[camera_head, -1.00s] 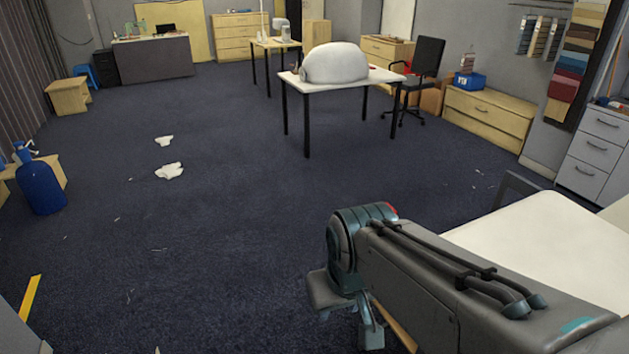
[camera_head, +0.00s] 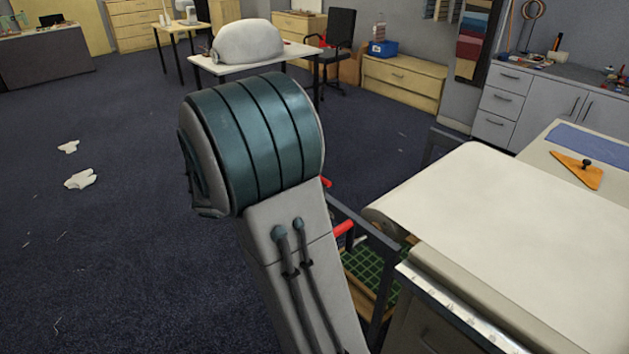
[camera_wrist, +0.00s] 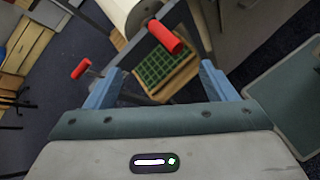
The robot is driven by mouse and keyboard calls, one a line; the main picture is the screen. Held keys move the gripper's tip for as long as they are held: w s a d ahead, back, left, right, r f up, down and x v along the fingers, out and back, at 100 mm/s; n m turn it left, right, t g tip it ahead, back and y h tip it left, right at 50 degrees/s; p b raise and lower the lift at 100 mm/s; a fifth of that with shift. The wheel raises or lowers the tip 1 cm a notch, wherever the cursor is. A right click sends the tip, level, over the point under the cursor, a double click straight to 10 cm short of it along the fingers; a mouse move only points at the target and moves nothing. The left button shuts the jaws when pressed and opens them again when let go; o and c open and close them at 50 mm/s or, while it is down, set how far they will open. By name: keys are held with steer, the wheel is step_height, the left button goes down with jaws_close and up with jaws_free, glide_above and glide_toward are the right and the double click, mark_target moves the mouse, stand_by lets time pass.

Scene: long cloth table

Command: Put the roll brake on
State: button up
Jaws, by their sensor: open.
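Two red handles show on the dark frame at the end of the cloth table. The nearer red handle (camera_head: 344,228) and the farther one (camera_head: 325,183) are partly seen past my arm in the head view. In the wrist view, one red handle (camera_wrist: 165,37) lies beyond the gap between my fingers, and another (camera_wrist: 80,68) lies to the left. Which one is the roll brake I cannot tell. A pale cloth roll (camera_wrist: 128,10) is close by. My gripper (camera_wrist: 158,82) is open and empty, apart from both handles. My arm hides it in the head view.
The cloth table (camera_head: 470,210) carries pale cloth, with a metal edge strip (camera_head: 470,312) in front. A green gridded board (camera_head: 368,272) lies low inside the frame. An orange triangular tool (camera_head: 577,172) lies at right. Open floor is to the left.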

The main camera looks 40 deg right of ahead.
mark_target(324, 180)
steer(key=w+d+f+n+t+h+b, duration=0.1)
steer(key=w+d+f+n+t+h, duration=0.1)
steer(key=w+f+n+h, duration=0.3)
steer(key=w+d+n+t+h+b, duration=0.15)
steer(key=w+n, duration=0.25)
steer(key=w, duration=0.4)
steer(key=shift+h, duration=0.35)
steer(key=d, duration=0.4)
steer(key=d+p, duration=0.1)
steer(key=d, duration=0.4)
steer(key=w+d+p, duration=0.1)
steer(key=d, duration=0.4)
steer(key=shift+f, duration=0.15)
steer(key=c, duration=1.3)
steer(key=shift+a+f, duration=0.1)
